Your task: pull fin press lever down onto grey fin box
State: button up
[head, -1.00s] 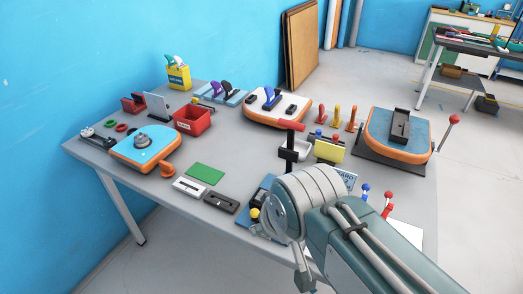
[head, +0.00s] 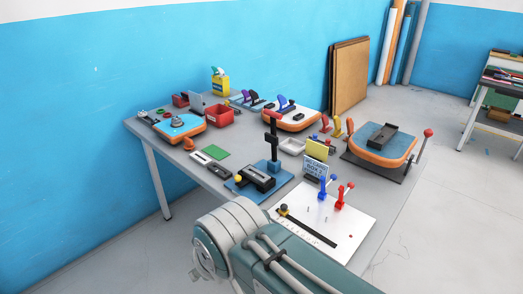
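A press with a blue base, a black post and a red-tipped lever (head: 271,115) stands near the middle of the table; its lever end is raised. A dark grey fin box (head: 257,178) lies at the foot of the post, on the blue base (head: 274,188), with a yellow knob beside it. Between lever and box there is a visible gap. My arm crosses the bottom of the view, in front of and below the table. My gripper is out of sight, and no part of my arm is touching the press.
A white sheet (head: 335,228) with red and blue clamps is nearest my arm. An orange-rimmed board (head: 370,154) with a dark box and a red-balled lever (head: 428,133) sits at the right. Another board (head: 171,131) is far left. Floor is clear at the right.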

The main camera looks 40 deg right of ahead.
aim_at(271, 138)
jog(key=k+l+u, duration=0.1)
jog(key=u, duration=0.3)
jog(key=k+u, duration=0.55)
jog(key=u, duration=0.25)
jog(key=k+j+u, duration=0.15)
jog(key=u, duration=0.25)
jog(key=k+l+u, duration=0.2)
jog(key=u, duration=0.2)
jog(key=k+u, duration=0.65)
jog(key=u, duration=0.15)
jog(key=k+u, duration=0.4)
jog(key=k+l+u, duration=0.15)
jog(key=k+u, duration=0.85)
jog(key=k, duration=0.15)
jog(key=z, duration=3.15)
jog(key=l+z, duration=0.3)
jog(key=i+l+u, duration=0.2)
